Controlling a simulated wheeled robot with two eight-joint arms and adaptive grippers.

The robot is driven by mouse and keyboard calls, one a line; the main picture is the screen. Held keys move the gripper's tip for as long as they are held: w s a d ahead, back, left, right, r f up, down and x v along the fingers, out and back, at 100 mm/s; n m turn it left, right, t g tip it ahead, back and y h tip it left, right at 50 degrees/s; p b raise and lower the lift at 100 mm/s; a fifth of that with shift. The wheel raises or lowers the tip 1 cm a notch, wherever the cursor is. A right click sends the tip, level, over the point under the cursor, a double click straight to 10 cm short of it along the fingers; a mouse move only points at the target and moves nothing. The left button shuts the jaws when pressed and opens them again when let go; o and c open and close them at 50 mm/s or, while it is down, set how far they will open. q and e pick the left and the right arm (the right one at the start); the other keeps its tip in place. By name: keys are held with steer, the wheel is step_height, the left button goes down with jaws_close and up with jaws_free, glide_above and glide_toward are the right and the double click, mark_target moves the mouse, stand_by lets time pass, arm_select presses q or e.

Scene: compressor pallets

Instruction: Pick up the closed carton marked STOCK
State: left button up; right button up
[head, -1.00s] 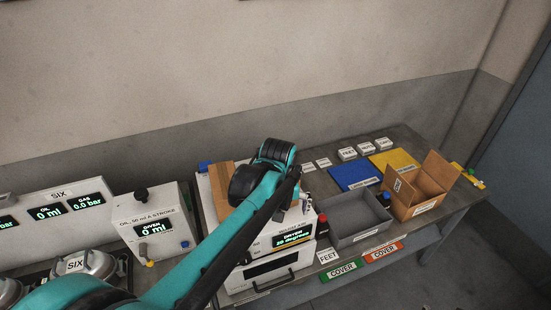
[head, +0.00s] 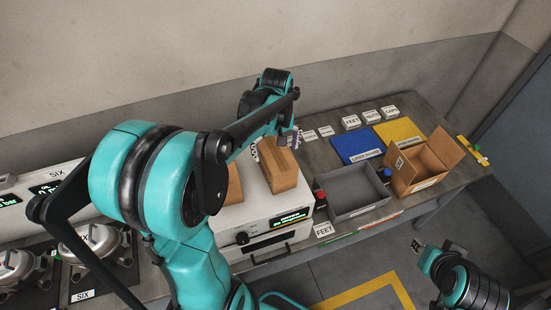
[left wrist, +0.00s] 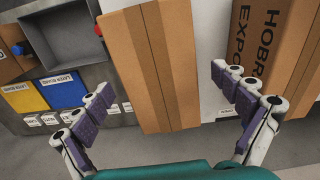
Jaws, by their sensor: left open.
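Two closed brown cartons stand on the white dryer: a right one (head: 281,176) and a left one (head: 235,186), partly hidden by my arm. I cannot read STOCK on either. My left gripper (head: 277,144) is open at the back end of the right carton. In the left wrist view, this carton (left wrist: 155,50), with a tape strip, lies between and beyond the spread fingers (left wrist: 162,84); no grip on it shows. The other carton (left wrist: 262,45), lettered "HOBR" and "EXPO", is beyond the right finger. My right gripper (head: 418,247) is low at right, its jaws unclear.
The dryer (head: 285,222) stands on the bench. To its right are a grey tray (head: 352,208), an open carton (head: 422,170), a blue mat (head: 356,146), a yellow mat (head: 398,133) and small labelled boxes (head: 370,117). Gauges and a machine stand at left.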

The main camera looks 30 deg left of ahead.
arm_select(q)
steer(key=f, duration=0.5)
steer(key=shift+w+a+f, duration=0.2)
steer(key=shift+w, duration=0.1)
steer(key=shift+s+d, duration=0.1)
steer(key=shift+s, duration=0.1)
steer(key=shift+c, duration=0.9)
steer(key=c, duration=1.5)
